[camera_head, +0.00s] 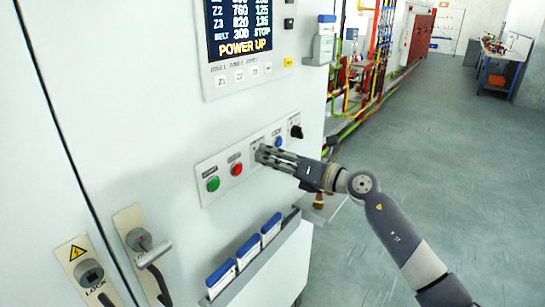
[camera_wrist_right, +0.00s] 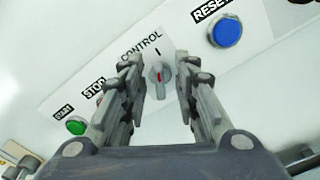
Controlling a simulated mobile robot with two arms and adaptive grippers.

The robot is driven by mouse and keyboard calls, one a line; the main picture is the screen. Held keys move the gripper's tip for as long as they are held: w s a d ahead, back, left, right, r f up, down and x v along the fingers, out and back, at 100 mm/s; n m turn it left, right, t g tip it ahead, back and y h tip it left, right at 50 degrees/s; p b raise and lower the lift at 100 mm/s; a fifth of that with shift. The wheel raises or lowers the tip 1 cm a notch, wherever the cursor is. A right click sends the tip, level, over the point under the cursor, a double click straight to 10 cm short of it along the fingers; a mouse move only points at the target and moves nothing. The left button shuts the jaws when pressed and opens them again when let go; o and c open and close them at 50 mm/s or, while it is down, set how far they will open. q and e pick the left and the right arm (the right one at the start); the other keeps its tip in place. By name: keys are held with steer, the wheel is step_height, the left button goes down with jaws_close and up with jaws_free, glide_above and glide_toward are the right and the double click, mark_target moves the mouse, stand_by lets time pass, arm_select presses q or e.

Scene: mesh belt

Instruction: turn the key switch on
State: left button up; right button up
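The key switch (camera_wrist_right: 159,74) is a small grey knob with a red mark, under the word CONTROL in the right wrist view. A short line mark like an "I" stands just above it. My right gripper (camera_wrist_right: 157,68) is open, with one finger on each side of the knob; a gap shows on both sides, clearer on the right. In the head view my right gripper (camera_head: 262,153) is at the button panel (camera_head: 224,169) and hides the switch. My left gripper is not in view.
The panel also bears a green START button (camera_head: 213,184), a red STOP button (camera_head: 237,169), a blue RESET button (camera_head: 278,142) and a black knob (camera_head: 296,131). A display (camera_head: 238,25) above reads POWER UP. A holder with blue-topped cards (camera_head: 246,250) juts out below.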

steer(key=v, duration=1.2)
